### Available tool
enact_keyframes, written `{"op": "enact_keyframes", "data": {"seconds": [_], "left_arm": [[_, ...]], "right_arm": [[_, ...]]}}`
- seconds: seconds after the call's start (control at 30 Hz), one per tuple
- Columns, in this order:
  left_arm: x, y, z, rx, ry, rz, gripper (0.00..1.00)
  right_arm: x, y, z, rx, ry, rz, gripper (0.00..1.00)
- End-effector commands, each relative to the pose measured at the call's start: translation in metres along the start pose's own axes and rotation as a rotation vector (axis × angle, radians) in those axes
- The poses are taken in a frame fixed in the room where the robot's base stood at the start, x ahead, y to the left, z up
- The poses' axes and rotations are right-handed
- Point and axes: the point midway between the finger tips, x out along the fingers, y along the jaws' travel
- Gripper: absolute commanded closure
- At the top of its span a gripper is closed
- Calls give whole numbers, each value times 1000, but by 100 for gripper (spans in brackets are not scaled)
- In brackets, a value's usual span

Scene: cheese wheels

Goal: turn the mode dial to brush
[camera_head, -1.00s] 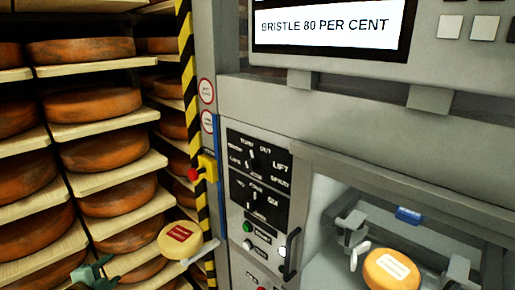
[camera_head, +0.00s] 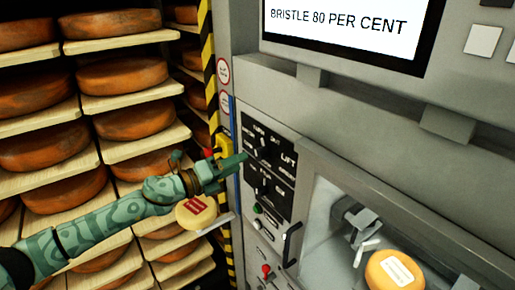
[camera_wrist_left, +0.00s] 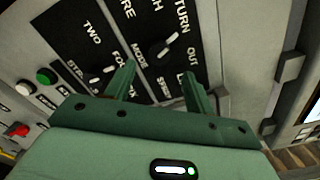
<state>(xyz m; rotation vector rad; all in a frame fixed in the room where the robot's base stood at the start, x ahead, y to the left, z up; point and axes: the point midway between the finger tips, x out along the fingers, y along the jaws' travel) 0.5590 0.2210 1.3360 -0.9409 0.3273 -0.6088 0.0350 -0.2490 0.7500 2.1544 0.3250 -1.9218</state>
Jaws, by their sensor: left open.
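The upper black dial plate carries the mode dial (camera_head: 263,143), ringed by TURN, OUT, LIFT and other small labels. It also shows in the left wrist view (camera_wrist_left: 163,47) beside the word MODE. A second dial (camera_head: 264,185), with number labels such as TWO and FOUR, sits just below. My left gripper (camera_head: 240,166) is open and empty beside the dial plates. In the left wrist view its spread fingers (camera_wrist_left: 157,85) point at the panel, short of the mode dial. My right gripper is out of view.
A display (camera_head: 345,22) reads BRISTLE 80 PER CENT. Shelves of cheese wheels (camera_head: 135,122) fill the left. One labelled wheel (camera_head: 196,213) lies below my left arm, another (camera_head: 395,270) in the machine's bay. A red knob (camera_head: 208,153), green button (camera_head: 257,208) and handle (camera_head: 290,243) are nearby.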

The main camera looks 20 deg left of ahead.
Motion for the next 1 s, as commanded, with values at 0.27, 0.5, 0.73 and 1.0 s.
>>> {"op": "enact_keyframes", "data": {"seconds": [0.27, 0.5, 0.73, 1.0], "left_arm": [[58, 0, 1, -3, -2, -1, 46], [74, 1, 0, -1, -1, 2, 46], [75, 2, 0, -1, -1, 2, 46], [74, 2, 0, -2, -1, 2, 90]], "right_arm": [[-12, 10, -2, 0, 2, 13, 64], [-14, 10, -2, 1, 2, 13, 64], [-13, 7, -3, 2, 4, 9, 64], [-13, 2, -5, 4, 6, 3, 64]]}}
